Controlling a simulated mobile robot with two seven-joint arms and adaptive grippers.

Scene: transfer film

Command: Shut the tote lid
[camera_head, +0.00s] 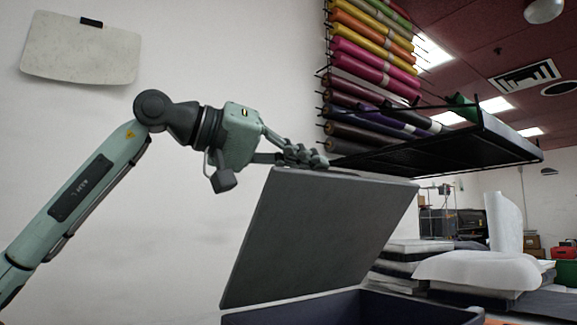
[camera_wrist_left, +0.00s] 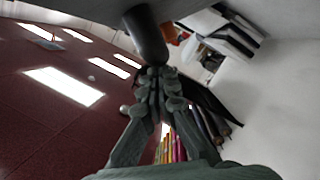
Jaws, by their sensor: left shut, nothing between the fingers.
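The tote lid (camera_head: 318,240) is a flat grey panel, standing open and tilted up from the tote. The dark blue tote (camera_head: 350,310) shows only its upper rim at the bottom of the head view. My left gripper (camera_head: 318,159) is shut and empty, just above the lid's top edge. I cannot tell whether its fingertips touch the lid. In the left wrist view, the closed fingers (camera_wrist_left: 155,78) meet at the middle, next to a dark rounded bar (camera_wrist_left: 147,38) I cannot identify. My right gripper is not in view.
A black rack (camera_head: 440,150) with several coloured rolls (camera_head: 375,60) stands on the wall behind the lid. White wrapped stacks (camera_head: 475,268) lie at the back right. A paper sheet (camera_head: 80,50) hangs on the white wall at left, where the space around my arm is clear.

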